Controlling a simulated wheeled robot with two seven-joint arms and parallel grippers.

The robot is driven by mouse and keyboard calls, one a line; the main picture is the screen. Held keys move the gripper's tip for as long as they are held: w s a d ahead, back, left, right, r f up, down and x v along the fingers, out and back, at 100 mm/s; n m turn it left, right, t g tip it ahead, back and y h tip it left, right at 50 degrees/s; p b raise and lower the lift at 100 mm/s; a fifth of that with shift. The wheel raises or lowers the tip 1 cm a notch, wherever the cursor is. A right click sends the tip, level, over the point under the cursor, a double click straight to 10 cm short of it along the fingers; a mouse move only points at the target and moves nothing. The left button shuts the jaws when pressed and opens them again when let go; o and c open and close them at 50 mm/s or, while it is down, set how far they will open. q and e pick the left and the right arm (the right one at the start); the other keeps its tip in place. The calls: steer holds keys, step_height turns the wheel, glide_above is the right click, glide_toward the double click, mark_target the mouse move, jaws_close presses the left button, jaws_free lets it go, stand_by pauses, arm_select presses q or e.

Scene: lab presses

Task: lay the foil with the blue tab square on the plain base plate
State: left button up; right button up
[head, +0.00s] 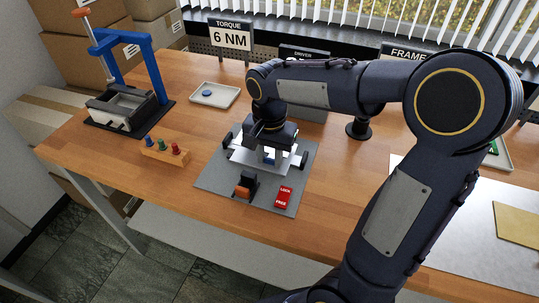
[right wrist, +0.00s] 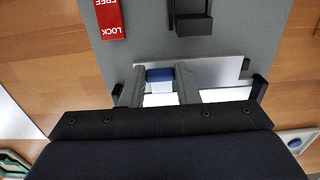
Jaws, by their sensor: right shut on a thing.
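My right gripper (head: 268,155) is low over the grey fixture board (head: 212,178) in the middle of the table. It is shut on the foil's blue tab (right wrist: 160,74), which shows between its two fingers in the right wrist view (right wrist: 160,90). Pale, shiny flat sheet (head: 243,159) spreads under and around the fingers, between black clips. In the right wrist view, a silvery edge (right wrist: 218,70) lies at an angle to a white strip (right wrist: 226,95); I cannot tell which is foil and which is base plate. My gripper hides much of both. My left gripper is not in view.
A red lock/free label (head: 284,196) and a black holder with an orange part (head: 245,186) sit at the board's front. A blue-framed press (head: 125,80) stands at the left. A wooden block with coloured pegs (head: 165,152) and a pale tray (head: 214,95) are nearby.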

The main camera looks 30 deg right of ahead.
steer(key=shift+f+b, duration=0.3)
steer(key=shift+f, duration=0.15)
steer(key=o, duration=1)
steer(key=shift+c, duration=0.2)
steer(key=shift+r, duration=0.2)
steer(key=shift+r+p, duration=0.35)
step_height(320, 180, up, 11)
steer(key=p, duration=0.1)
steer(key=s+a+f+n+t+y, duration=0.2)
steer(key=s+f+n, duration=0.2)
steer(key=s, duration=0.4)
steer(key=s+a+f+n+t+y, duration=0.1)
steer(key=s+a+f+n+t, duration=0.1)
steer(key=s, duration=0.7)
steer(key=shift+f+n+t+y, duration=0.4)
steer(key=shift+f+n+t, duration=0.45)
steer(key=shift+n, duration=0.25)
